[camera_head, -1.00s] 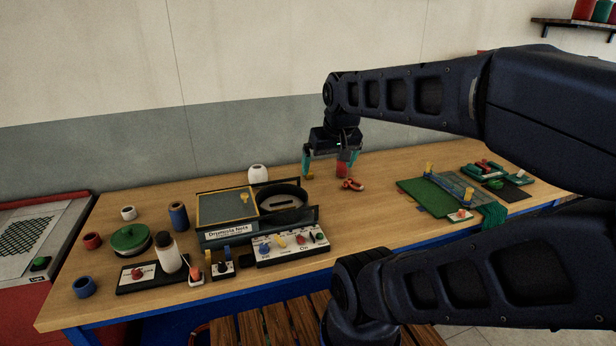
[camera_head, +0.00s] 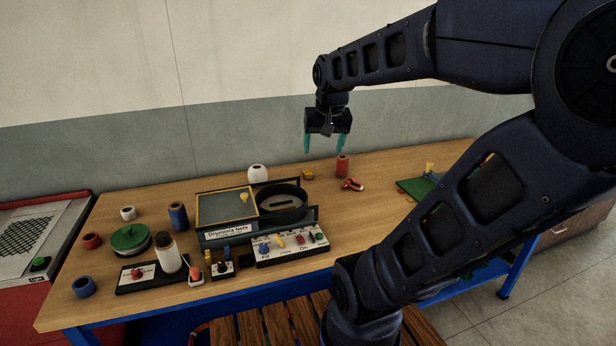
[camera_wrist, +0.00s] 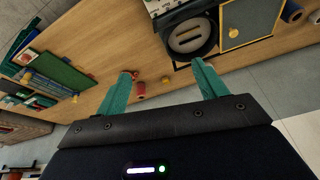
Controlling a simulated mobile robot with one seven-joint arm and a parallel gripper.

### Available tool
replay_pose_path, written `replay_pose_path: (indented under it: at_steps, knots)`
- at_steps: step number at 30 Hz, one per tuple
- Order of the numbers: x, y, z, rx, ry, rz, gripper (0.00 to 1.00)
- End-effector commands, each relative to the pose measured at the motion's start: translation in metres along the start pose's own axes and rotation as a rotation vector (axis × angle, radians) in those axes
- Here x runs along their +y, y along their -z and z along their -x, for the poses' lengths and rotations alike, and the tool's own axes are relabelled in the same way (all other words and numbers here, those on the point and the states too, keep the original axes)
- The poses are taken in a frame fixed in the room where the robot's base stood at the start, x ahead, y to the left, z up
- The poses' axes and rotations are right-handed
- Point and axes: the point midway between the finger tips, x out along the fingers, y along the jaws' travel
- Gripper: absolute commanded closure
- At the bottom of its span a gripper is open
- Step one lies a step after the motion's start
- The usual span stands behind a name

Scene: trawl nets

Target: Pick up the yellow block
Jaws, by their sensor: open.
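The small yellow block (camera_head: 308,174) lies on the wooden table near its back edge, to the right of the white spool. My gripper (camera_head: 324,148) is open and empty, raised in the air above the block with its teal fingers pointing down. In the wrist view, the yellow block (camera_wrist: 165,79) shows between my two spread fingers (camera_wrist: 161,70), well beyond their tips and touching neither.
A red spool (camera_head: 342,166) and red-handled pliers (camera_head: 353,184) are right of the block. The black round pan (camera_head: 282,216) and framed screen (camera_head: 226,208) stand in front of it. The white spool (camera_head: 257,174) is to the left.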

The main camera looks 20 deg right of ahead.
Motion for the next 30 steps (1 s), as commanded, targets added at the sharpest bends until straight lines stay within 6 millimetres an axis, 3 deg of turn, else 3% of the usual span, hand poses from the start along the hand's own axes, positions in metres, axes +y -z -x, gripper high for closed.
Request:
replay_pose_path:
  at_steps: [14,23,30]
  knots:
    - [-0.005,0.125,-0.043,-0.070,-0.092,-0.348,0.29]
    - [-0.007,0.197,-0.092,-0.087,-0.171,-0.562,0.29]
    - [-0.009,0.249,-0.143,-0.086,-0.243,-0.725,0.29]
